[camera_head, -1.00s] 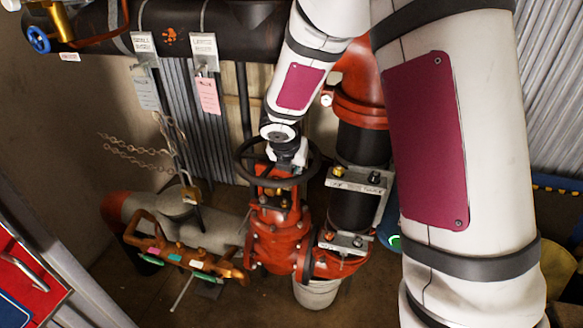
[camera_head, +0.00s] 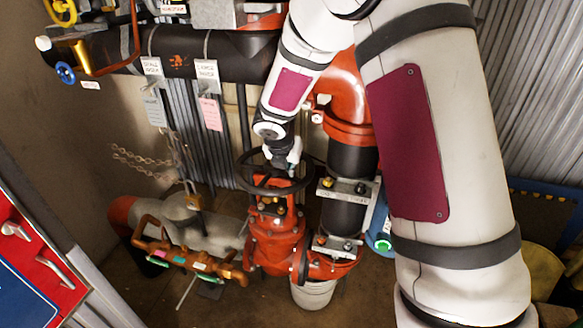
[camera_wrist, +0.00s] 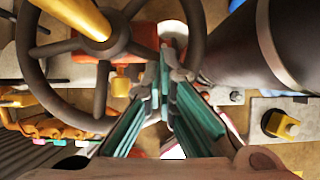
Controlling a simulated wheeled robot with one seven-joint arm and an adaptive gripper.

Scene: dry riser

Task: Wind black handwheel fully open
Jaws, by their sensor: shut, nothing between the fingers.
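The black handwheel (camera_head: 241,171) sits on top of the red valve (camera_head: 276,240) in the head view. In the wrist view its spoked rim (camera_wrist: 33,78) fills the upper left, with a yellow stem (camera_wrist: 80,14) through the hub. My gripper (camera_head: 281,163) reaches down to the wheel from above in the head view. In the wrist view my gripper (camera_wrist: 165,72) shows its teal-padded fingers drawn together, empty, with the tips over the lower-right part of the rim. Whether the tips touch the rim or a spoke I cannot tell.
A black vertical pipe with a bolted clamp (camera_head: 347,187) stands right of the wheel. Tags (camera_head: 207,77) hang from the black pipe behind. Chains with a padlock (camera_head: 192,200) and an orange manifold (camera_head: 190,262) are at left. A bucket (camera_head: 313,293) stands below the valve.

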